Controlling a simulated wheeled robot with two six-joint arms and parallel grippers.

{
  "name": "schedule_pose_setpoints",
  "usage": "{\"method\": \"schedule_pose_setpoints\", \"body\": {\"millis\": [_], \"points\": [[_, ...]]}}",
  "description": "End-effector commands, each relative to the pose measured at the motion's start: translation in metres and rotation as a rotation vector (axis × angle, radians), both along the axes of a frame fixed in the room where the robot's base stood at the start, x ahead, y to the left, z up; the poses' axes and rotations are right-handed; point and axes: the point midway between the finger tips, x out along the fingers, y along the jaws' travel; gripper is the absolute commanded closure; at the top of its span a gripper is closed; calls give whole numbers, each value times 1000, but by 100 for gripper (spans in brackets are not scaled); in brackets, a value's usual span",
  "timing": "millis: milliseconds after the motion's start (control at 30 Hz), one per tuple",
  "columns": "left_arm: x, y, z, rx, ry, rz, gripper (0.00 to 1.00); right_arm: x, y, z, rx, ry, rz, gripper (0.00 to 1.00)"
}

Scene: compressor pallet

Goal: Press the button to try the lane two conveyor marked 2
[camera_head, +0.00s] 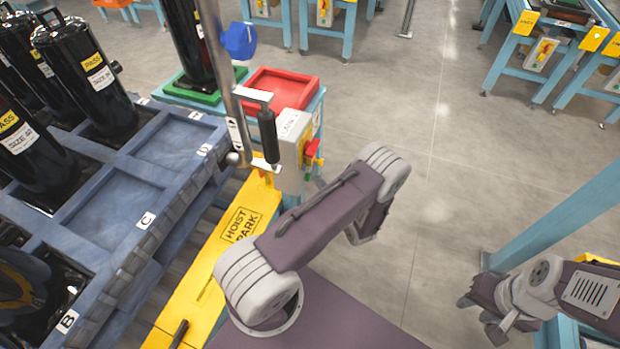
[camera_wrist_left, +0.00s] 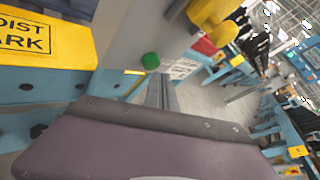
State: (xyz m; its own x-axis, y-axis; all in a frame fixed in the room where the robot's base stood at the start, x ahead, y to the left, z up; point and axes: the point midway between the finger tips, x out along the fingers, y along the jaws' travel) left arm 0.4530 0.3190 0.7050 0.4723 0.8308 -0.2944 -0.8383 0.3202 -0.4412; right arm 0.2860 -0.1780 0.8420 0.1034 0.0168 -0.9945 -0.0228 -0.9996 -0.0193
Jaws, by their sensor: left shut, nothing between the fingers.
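A pale grey control box (camera_head: 292,142) with a white label stands at the corner of the teal stand, with red and yellow controls (camera_head: 312,150) on its right side. I cannot read its label surely or see a 2. In the left wrist view a grey box face (camera_wrist_left: 140,35) is close, with a green button (camera_wrist_left: 150,61) and a yellow control (camera_wrist_left: 210,14). My left gripper shows as narrow grey fingers (camera_wrist_left: 161,93), shut and empty, apart from the button as far as I can tell. My right gripper (camera_head: 492,318) is at the lower right, away from the box.
A yellow HOIST PARK beam (camera_head: 238,222) runs below the box. A metal pole with a black handle (camera_head: 267,135) stands beside it. A blue pallet (camera_head: 110,195) with black cylinders is at left, with a red tray (camera_head: 282,88) behind. Open floor lies right; conveyors (camera_head: 545,50) stand beyond.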

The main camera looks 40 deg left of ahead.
Motion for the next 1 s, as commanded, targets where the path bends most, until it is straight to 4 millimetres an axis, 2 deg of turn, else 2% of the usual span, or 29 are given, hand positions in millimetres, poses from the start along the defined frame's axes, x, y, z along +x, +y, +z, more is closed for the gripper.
{"method": "schedule_pose_setpoints", "body": {"millis": [367,800,1000], "points": [[2,-6,0,-1,0,-1,100,0,0,-1,0,0,0,64],[12,-46,-1,0,-2,-3,100,0,0,-12,0,0,0,64],[13,-54,0,-1,-1,0,100,0,0,-13,0,0,0,64]]}}
